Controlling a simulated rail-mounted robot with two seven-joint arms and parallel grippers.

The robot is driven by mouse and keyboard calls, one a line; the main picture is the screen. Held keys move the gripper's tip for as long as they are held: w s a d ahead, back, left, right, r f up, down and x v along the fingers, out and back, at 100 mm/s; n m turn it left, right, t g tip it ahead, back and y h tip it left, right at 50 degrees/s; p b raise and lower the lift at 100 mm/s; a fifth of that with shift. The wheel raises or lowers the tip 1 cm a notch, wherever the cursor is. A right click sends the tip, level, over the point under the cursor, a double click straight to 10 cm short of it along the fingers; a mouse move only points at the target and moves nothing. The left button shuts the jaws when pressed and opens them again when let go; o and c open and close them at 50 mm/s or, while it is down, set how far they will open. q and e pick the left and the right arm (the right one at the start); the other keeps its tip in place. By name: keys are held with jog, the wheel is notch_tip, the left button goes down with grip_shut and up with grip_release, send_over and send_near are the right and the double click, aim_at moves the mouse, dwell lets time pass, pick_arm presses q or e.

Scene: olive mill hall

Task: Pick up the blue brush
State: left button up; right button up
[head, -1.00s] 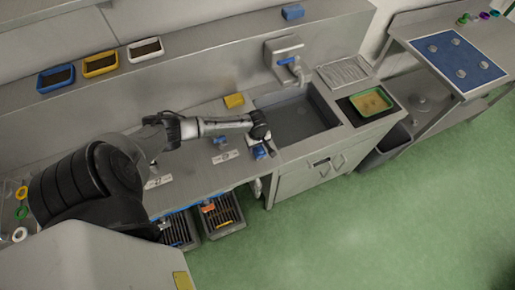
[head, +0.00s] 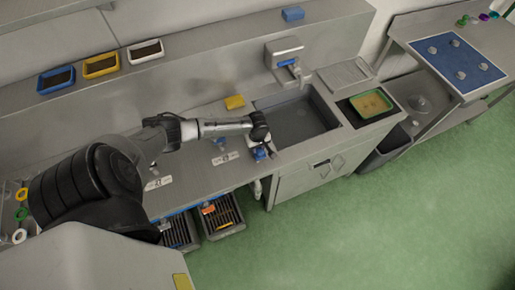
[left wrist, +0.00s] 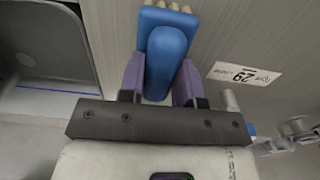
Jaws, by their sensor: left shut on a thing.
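The blue brush (head: 259,154) is at the counter by the left side of the sink. My left gripper (head: 263,147) is over it and shut on it. In the left wrist view the brush (left wrist: 166,48) has a blue body with pale bristle tufts at the top edge. The purple fingers of my left gripper (left wrist: 160,82) press on its two sides. I cannot tell whether the brush still touches the counter. My right gripper is not in view.
The sink (head: 300,122) lies just right of the brush. A yellow block (head: 235,102) sits behind on the counter, and a small blue item (head: 220,141) lies to the left. A white label (head: 225,158) is nearby. Grey slotted crates (head: 220,214) stand below the counter's front edge.

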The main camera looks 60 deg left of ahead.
pick_arm(q)
jog(key=shift+r, duration=0.1)
notch_tip(320, 180, up, 4)
jog(key=w+d+r, duration=0.2)
jog(key=d+r, duration=0.4)
jog(key=d, duration=0.5)
jog(key=shift+w+d+r, duration=0.2)
jog(key=shift+w+r, duration=0.2)
